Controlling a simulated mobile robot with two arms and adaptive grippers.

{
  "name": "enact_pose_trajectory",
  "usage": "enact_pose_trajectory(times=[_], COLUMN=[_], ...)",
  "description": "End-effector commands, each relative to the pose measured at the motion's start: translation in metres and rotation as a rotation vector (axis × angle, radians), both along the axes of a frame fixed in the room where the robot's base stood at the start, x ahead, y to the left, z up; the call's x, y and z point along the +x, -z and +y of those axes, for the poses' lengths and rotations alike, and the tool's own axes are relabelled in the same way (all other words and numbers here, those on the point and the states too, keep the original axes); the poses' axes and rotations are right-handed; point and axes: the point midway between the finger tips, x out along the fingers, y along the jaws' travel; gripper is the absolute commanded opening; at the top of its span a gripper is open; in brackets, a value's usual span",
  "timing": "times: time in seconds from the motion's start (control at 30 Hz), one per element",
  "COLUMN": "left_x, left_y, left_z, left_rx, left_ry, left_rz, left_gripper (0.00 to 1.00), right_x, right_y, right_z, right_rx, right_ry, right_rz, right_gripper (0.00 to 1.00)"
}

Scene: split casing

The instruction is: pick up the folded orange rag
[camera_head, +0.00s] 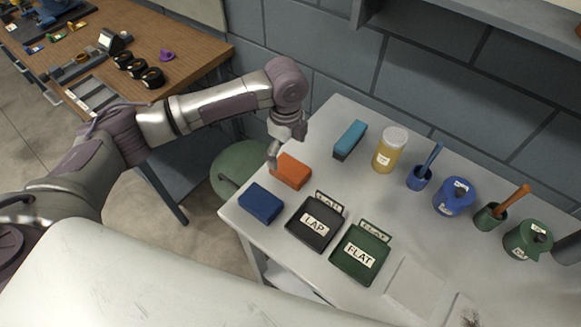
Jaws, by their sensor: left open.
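The folded orange rag (292,171) lies on the white table near its left edge, behind a folded blue rag (261,203). My left gripper (273,160) points down at the rag's left end, with its fingers at or just above it. It is open, and I cannot tell whether it touches the rag. My right gripper does not show.
A black tray labelled LAP (301,238) and a green tray labelled FLAT (345,262) stand to the right. A teal block (349,139), a yellow jar (390,150) and blue and green pots line the back. A wooden bench (185,52) is at the left.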

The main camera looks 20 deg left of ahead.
Motion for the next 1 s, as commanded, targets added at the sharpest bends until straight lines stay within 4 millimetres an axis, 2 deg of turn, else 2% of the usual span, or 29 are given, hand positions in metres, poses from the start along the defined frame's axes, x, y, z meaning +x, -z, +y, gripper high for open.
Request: enact_pose_trajectory(times=[0.2, 0.37, 0.5, 0.6, 0.87, 1.0], left_x=[0.0, -0.002, -0.002, -0.001, -0.001, -0.001], left_y=[0.017, 0.034, 0.056, 0.065, 0.069, 0.069], left_z=[-0.001, -0.007, -0.01, -0.009, -0.009, -0.009], left_rx=[0.001, 0.001, 0.0, 0.001, 0.0, 0.0], left_ry=[0.0, 0.001, 0.0, 0.0, 0.0, 0.0], left_rz=[0.0, 0.002, 0.001, -0.001, -0.002, -0.002], left_gripper=[1.0, 1.0, 1.0, 1.0, 1.0, 0.77], right_x=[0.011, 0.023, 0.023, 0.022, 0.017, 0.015], right_y=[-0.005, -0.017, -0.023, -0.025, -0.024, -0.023], right_z=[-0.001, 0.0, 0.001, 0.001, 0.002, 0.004], right_rx=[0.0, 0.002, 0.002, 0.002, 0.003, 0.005], right_ry=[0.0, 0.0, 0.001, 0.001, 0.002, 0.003], right_rz=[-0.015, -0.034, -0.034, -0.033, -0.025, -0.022], right_gripper=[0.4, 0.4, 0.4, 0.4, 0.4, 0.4])
